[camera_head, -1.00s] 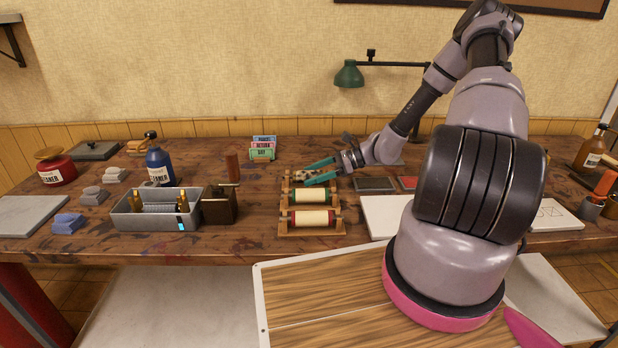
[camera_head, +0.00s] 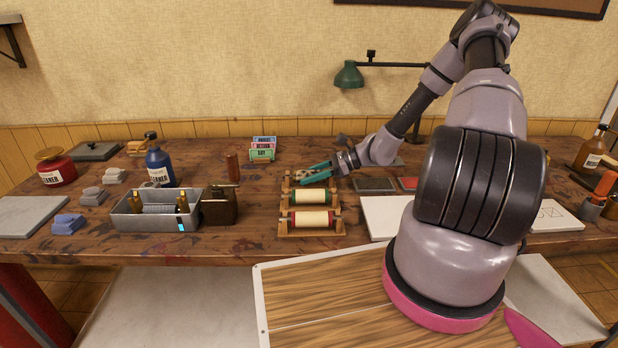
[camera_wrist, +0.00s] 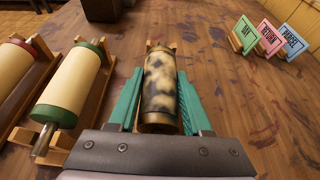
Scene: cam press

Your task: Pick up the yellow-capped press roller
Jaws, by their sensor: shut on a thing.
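The press roller between my fingers (camera_wrist: 161,88) is cream with dark blotches and has a dull yellow-brown end. It lies in the rearmost place of the wooden rack (camera_head: 284,229), largely hidden by my fingers in the head view. My gripper (camera_head: 311,173) is shut on it, with one teal finger along each side in the wrist view (camera_wrist: 160,100). A green-capped roller (camera_head: 311,196) lies in the middle of the rack. A red-capped roller (camera_head: 311,218) lies at the front.
Coloured cards (camera_head: 263,148) stand behind the rack. A grey metal bin (camera_head: 140,221) and a dark brown box (camera_head: 219,206) stand to its left. Dark ink pads (camera_head: 374,184) and a white board (camera_head: 384,216) lie to its right. A green lamp (camera_head: 349,75) hangs above.

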